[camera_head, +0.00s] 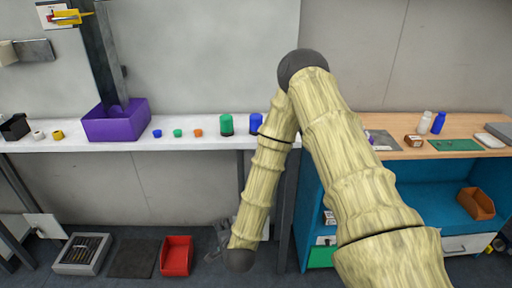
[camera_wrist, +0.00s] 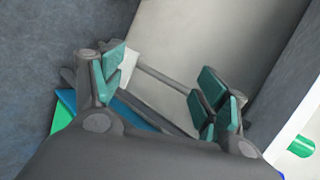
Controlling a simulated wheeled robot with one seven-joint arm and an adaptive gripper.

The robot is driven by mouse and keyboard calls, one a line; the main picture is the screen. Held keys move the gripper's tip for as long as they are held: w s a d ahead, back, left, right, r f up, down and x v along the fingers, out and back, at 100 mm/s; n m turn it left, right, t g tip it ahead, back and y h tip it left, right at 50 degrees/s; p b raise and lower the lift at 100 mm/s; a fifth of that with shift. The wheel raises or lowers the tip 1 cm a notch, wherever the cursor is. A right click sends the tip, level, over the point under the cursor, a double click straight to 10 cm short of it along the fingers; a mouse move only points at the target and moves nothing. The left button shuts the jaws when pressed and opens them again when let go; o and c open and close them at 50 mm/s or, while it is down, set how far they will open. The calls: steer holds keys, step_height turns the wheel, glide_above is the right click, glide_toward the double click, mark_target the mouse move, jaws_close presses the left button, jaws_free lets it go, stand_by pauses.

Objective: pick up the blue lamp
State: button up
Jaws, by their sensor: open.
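A blue cylinder (camera_head: 256,122) stands upright on the white shelf in the head view, just left of my arm. A smaller blue piece (camera_head: 157,133) lies further left on the shelf. I cannot tell for certain which is the lamp. My gripper (camera_wrist: 160,88) is open and empty in the wrist view, with bare wall and floor between its teal-padded fingers. In the wrist view, a sliver of blue shows at the lower right edge beside a green cylinder (camera_wrist: 301,146).
A green cylinder (camera_head: 227,124) stands left of the blue one. Small green (camera_head: 178,133) and orange (camera_head: 198,132) pieces and a purple bin (camera_head: 117,126) sit further left on the white shelf (camera_head: 200,146). A red bin (camera_head: 176,256) is on the floor. A blue cabinet (camera_head: 432,190) stands right.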

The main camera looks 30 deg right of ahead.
steer(key=w+d+r+m+t+h, duration=0.2)
steer(key=w+d+r+m+h, duration=0.15)
steer(key=w+r+m, duration=0.35)
steer(key=m+h, duration=0.8)
steer(key=m, duration=0.9)
glide_toward(255, 126)
steer(key=x, duration=0.2)
steer(key=shift+m, duration=0.3)
steer(key=x, duration=0.1)
steer(key=p+x, duration=0.1)
steer(key=x, duration=0.2)
steer(key=shift+w+d+r, duration=0.25)
steer(key=shift+r, duration=0.15)
steer(key=shift+f+p+x, duration=0.2)
steer(key=shift+p+x, duration=0.5)
steer(key=shift+x, duration=0.85)
steer(key=shift+f+p+x, duration=0.15)
steer(key=shift+p+x, duration=0.55)
steer(key=shift+x, duration=0.85)
steer(key=shift+w, duration=0.1)
steer(key=c, duration=1.2)
